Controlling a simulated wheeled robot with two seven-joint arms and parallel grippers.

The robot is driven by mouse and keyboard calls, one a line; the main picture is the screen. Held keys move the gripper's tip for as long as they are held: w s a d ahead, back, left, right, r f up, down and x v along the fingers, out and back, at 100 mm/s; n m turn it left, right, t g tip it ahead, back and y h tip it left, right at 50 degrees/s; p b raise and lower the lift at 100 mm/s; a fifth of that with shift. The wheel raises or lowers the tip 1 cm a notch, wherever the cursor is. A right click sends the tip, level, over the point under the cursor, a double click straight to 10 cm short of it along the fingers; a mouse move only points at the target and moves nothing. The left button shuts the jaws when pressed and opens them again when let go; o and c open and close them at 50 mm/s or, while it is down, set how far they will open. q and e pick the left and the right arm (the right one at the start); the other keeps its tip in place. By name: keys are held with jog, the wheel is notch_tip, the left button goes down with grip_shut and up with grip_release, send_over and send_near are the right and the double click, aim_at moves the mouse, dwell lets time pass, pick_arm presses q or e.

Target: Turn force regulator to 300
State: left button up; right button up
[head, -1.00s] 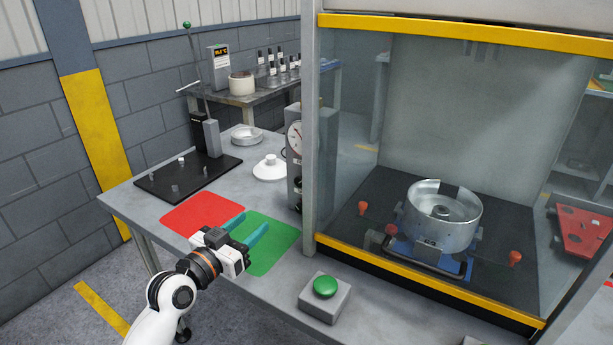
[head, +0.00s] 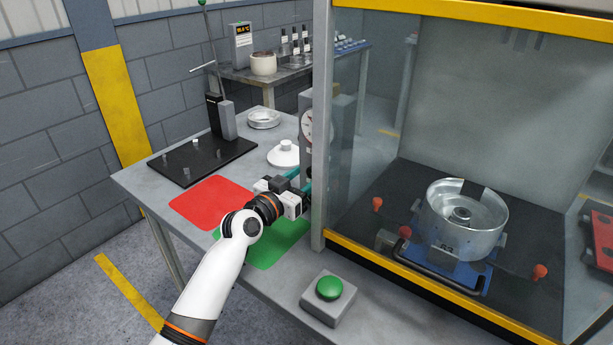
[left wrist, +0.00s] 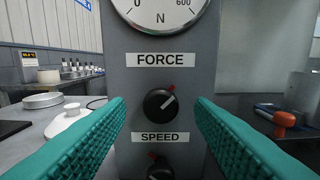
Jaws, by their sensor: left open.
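In the head view the left gripper (head: 305,182) is in front of the gauge panel and hides the knob. The round gauge (left wrist: 160,8) is cut off at the top; "0", "N" and "600" show but its needle does not. My right gripper is out of view.
A second knob (left wrist: 160,168) sits under the SPEED label (left wrist: 160,137), below the force knob. The glass-fronted machine's frame post (head: 321,130) stands just right of the gripper. A white lidded piece (head: 284,154) is at left, and a green button (head: 329,288) is in front.

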pick_arm(q)
jog(key=shift+x, duration=0.8)
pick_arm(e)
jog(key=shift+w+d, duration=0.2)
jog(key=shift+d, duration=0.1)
pick_arm(q)
jog(key=shift+c, duration=0.6)
jog(key=c, duration=0.8)
jog(key=shift+n, duration=0.3)
jog(key=n, duration=0.3)
jog(key=shift+n, duration=0.3)
jog(key=shift+n+p, duration=0.3)
jog(key=shift+n, duration=2)
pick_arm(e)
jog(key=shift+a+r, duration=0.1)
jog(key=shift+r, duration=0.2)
pick_arm(q)
jog(key=shift+f, duration=0.1)
